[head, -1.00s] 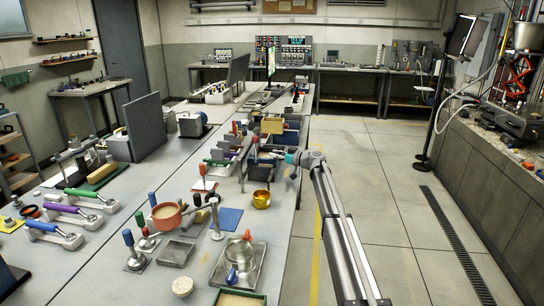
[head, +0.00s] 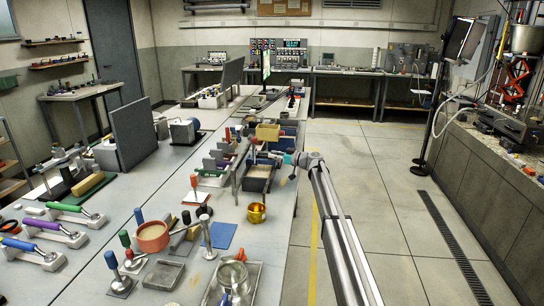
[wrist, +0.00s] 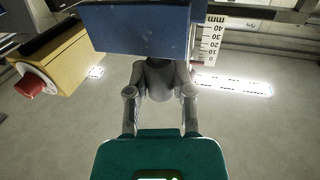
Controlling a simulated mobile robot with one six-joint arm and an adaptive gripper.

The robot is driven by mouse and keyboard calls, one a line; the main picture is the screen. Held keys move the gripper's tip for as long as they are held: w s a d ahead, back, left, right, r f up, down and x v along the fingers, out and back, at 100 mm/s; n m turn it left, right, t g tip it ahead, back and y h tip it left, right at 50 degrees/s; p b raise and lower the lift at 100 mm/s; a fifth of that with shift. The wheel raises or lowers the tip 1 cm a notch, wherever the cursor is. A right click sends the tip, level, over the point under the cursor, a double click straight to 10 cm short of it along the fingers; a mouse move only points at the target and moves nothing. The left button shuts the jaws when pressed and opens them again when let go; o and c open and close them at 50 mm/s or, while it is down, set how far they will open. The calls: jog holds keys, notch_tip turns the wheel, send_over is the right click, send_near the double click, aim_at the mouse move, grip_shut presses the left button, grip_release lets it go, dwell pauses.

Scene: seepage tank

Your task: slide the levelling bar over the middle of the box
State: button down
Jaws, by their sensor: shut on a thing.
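My gripper (head: 284,159) reaches from the right over the bench edge, beside and above the box (head: 258,184), a small dark-walled box with brown fill. In the wrist view my gripper (wrist: 160,70) has its fingers closed against a blue block (wrist: 140,32), which hides the fingertips. This block seems to be part of the levelling bar, but the rest of the bar cannot be made out. In the head view a small dark blue piece shows by the gripper at the box's far end. I cannot tell whether it touches the box.
A white millimetre scale (wrist: 212,40) stands right of the blue block, and a yellow block (wrist: 60,62) with a red knob is at left. Floor to the right is clear.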

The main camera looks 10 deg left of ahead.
jog(key=shift+d, duration=0.1)
jog(key=c, duration=0.6)
grip_release()
jog(key=shift+o, duration=0.6)
jog(key=v, duration=1.2)
jog(key=shift+s, duration=0.1)
